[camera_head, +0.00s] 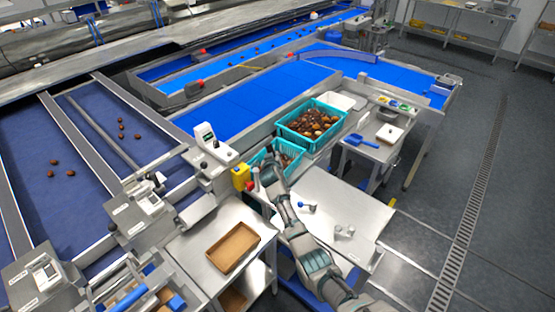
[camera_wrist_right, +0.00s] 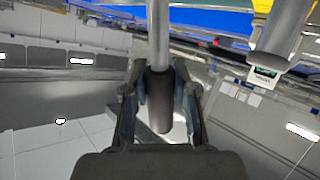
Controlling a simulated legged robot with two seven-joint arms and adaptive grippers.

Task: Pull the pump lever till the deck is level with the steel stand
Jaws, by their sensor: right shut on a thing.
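My right arm reaches up from the bottom of the head view, and its gripper (camera_head: 268,182) is by the near teal crate. In the right wrist view the gripper (camera_wrist_right: 160,110) is closed around the dark grip of the pump lever (camera_wrist_right: 160,98), whose steel rod runs up out of the picture. A pale flat deck (camera_head: 340,196) lies beside the arm, with blue parts showing below it. A steel stand (camera_head: 197,243) carrying a brown tray (camera_head: 233,248) is to the left of the arm. I cannot tell their exact height difference. My left gripper is not seen.
Two teal crates (camera_head: 311,113) with dates stand behind the gripper. A side table (camera_head: 372,150) with a blue scoop (camera_head: 360,140) is at the right. Blue conveyors (camera_head: 255,95) fill the back and left. Floor (camera_head: 435,190) at the right is clear.

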